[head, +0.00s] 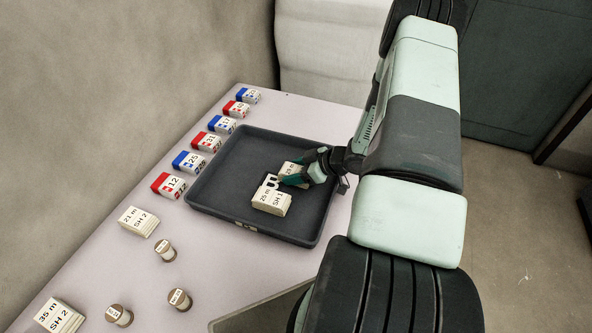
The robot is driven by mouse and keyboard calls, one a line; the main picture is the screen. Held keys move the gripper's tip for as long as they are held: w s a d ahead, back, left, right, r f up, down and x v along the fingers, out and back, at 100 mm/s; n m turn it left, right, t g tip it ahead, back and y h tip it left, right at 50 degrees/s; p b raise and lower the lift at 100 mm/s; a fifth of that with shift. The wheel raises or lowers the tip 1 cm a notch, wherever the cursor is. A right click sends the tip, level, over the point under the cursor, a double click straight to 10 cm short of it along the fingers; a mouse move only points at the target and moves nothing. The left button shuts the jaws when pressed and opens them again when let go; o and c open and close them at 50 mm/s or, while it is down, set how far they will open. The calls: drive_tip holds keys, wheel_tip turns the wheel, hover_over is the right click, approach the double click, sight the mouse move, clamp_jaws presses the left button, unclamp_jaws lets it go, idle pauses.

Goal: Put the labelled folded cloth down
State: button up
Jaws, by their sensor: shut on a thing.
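A cream folded cloth labelled "25 m SH 1" (269,203) is over the floor of the dark grey tray (215,198), right of the tray's middle. My gripper (273,182) reaches in from the right and is shut on the far edge of this cloth. The cloth looks about level; I cannot tell whether it touches the tray floor or hangs just above it. A second cream folded cloth (291,167) is just behind, partly hidden by my gripper, and its label is only partly readable.
Several red and blue numbered blocks (188,161) line the table (100,259) left of the tray. Cream cloths labelled "21 m SH 2" (138,220) and "35 m SH 2" (60,316) lie at the near left. Round labelled spools (165,251) stand nearby. Bare tray floor lies left of the held cloth.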

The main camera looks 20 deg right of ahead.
drive_tip(key=o, duration=1.1)
drive_tip(key=shift+c, duration=0.2)
drive_tip(key=shift+s+d+r, duration=0.1)
drive_tip(key=shift+d+r, duration=0.1)
drive_tip(key=shift+r, duration=0.1)
drive_tip(key=v, duration=1.1)
drive_tip(key=shift+s, duration=0.2)
drive_tip(key=shift+d+r, duration=0.1)
